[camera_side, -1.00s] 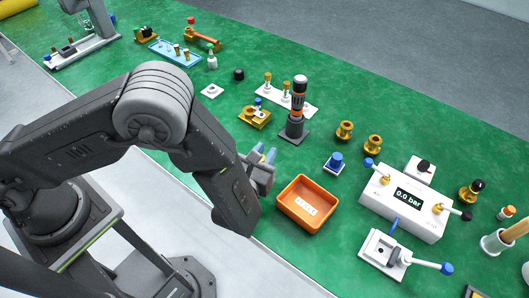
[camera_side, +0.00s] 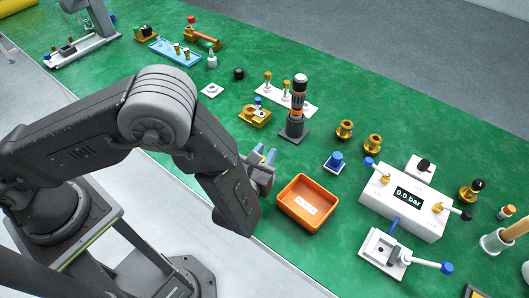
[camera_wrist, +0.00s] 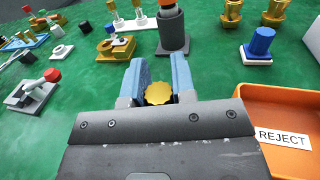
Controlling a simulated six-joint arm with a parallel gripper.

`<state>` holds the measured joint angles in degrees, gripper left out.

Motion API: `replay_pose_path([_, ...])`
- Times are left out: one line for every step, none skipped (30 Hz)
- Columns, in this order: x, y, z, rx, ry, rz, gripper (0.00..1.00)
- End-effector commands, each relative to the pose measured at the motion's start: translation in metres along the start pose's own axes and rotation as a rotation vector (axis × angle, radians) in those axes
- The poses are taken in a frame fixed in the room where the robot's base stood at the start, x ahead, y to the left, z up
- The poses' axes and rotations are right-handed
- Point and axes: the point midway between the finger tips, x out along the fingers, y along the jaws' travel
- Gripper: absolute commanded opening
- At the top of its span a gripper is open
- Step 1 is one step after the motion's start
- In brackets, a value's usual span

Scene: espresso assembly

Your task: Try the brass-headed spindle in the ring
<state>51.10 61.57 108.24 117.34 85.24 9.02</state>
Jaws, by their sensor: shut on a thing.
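My gripper (camera_wrist: 158,85) is shut on a spindle with a scalloped brass head (camera_wrist: 158,94), held between the blue fingertips. The spindle's lower part is hidden in the wrist view. In the side view my gripper (camera_side: 266,158) is left of the orange tray, and the held spindle cannot be made out. A white square plate with a round centre (camera_side: 212,90) lies farther back; it also shows in the wrist view (camera_wrist: 62,51). I cannot tell whether it is the ring. A brass block with a blue-topped part (camera_side: 254,116) stands nearer.
An orange tray labelled REJECT (camera_side: 307,178) is close on the right. A white rack (camera_side: 303,105) holds brass-headed pieces. A red-knobbed fixture (camera_wrist: 32,92) is at left in the wrist view.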

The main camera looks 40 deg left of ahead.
Motion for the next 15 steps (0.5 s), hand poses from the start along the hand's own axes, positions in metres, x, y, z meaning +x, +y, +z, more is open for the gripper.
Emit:
replay_pose_path([0.0000,-0.0001,-0.0007,0.000,-0.001,0.000,0.00])
replay_pose_path([0.0000,-0.0001,-0.0011,0.000,-0.001,0.000,0.00])
replay_pose_path([0.0000,-0.0001,-0.0017,0.000,-0.001,0.000,0.00])
replay_pose_path([0.0000,-0.0001,-0.0021,0.000,-0.001,0.000,0.00])
replay_pose_path([0.0000,-0.0001,-0.0025,0.000,-0.001,0.000,0.00])
replay_pose_path([0.0000,-0.0001,-0.0031,0.000,-0.001,0.000,0.00])
replay_pose_path([0.0000,0.0000,-0.0036,0.000,0.000,0.000,0.00])
replay_pose_path([0.0000,0.0000,-0.0040,0.000,0.000,0.000,0.00])
replay_pose_path([0.0000,0.0000,-0.0046,0.000,0.000,0.000,0.00])
replay_pose_path([0.0000,0.0000,-0.0051,0.000,0.000,0.000,0.00])
replay_pose_path([0.0000,0.0001,-0.0056,0.000,0.000,0.000,0.00])
replay_pose_path([-0.0001,0.0001,-0.0062,0.000,0.000,0.000,0.00])
replay_pose_path([-0.0001,0.0001,-0.0067,0.000,0.000,0.000,0.00])
replay_pose_path([-0.0001,0.0001,-0.0071,0.000,0.000,0.000,0.00])
replay_pose_path([-0.0001,0.0001,-0.0077,0.000,0.000,0.000,0.00])
